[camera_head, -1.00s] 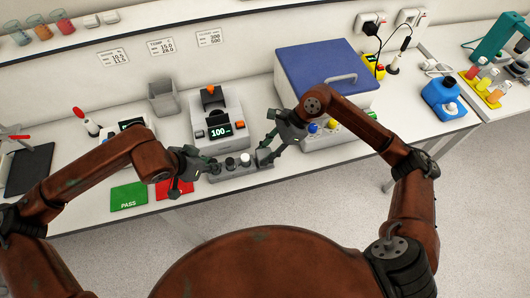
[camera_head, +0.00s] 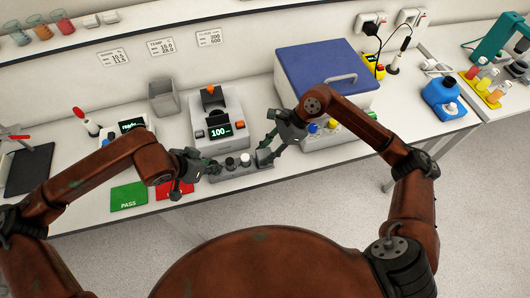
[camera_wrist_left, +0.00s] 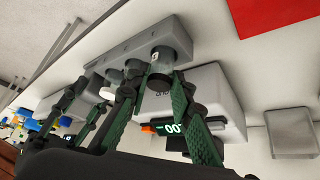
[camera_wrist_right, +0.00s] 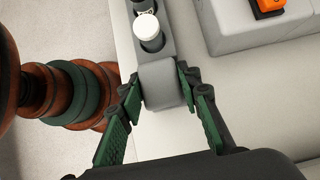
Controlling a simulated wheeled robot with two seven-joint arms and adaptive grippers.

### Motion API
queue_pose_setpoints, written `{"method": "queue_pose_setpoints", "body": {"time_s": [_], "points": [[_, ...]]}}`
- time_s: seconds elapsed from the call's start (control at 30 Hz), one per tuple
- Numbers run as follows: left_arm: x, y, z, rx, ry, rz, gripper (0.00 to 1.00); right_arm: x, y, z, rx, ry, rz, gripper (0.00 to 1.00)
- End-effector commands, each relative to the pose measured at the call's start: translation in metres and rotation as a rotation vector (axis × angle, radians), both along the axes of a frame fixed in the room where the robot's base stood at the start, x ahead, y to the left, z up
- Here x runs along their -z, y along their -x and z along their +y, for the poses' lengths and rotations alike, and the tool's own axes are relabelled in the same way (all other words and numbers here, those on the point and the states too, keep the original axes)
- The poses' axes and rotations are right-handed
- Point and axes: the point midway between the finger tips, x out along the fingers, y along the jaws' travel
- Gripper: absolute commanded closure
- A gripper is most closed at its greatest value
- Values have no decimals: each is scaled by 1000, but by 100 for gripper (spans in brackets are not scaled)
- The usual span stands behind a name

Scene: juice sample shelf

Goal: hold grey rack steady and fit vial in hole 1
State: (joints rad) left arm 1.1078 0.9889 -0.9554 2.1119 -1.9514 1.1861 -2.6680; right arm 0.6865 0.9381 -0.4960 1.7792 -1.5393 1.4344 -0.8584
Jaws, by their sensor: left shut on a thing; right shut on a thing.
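The grey rack (camera_head: 240,173) lies near the bench's front edge, with capped vials (camera_head: 245,159) standing in it. My right gripper (camera_head: 266,156) is shut on the rack's right end. In the right wrist view its fingers (camera_wrist_right: 158,80) flank the rack end (camera_wrist_right: 162,88). My left gripper (camera_head: 211,168) is at the rack's left end. In the left wrist view its fingers (camera_wrist_left: 160,82) are shut on a clear vial (camera_wrist_left: 164,60), which is lined up with the end hole of the rack (camera_wrist_left: 130,42). I cannot tell how deep the vial sits in the hole.
A device reading 100 (camera_head: 217,115) stands close behind the rack. The blue-lidded box (camera_head: 322,75) is behind my right gripper. A green PASS mat (camera_head: 128,197) and a red mat (camera_head: 170,189) lie left of the rack. A grey bin (camera_head: 164,98) stands at the back.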

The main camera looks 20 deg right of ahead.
Motion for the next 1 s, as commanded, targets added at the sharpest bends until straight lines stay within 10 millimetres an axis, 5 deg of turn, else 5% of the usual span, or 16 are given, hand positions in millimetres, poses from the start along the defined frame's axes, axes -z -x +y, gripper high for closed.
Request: {"method": "queue_pose_setpoints", "body": {"time_s": [0.27, 0.3, 0.57, 1.0], "points": [[2, 0, 0, 0, 0, 0, 100, -1, 0, 0, 0, -1, -1, 84], [2, 0, 0, 0, 0, 0, 77, -1, 0, 0, 0, -1, -1, 84], [2, 0, 0, 0, 1, -1, 59, -1, 0, 0, 0, -2, -1, 84], [-10, 4, 6, -1, 1, -3, 59, -1, 0, 0, 0, -2, -1, 84]]}}
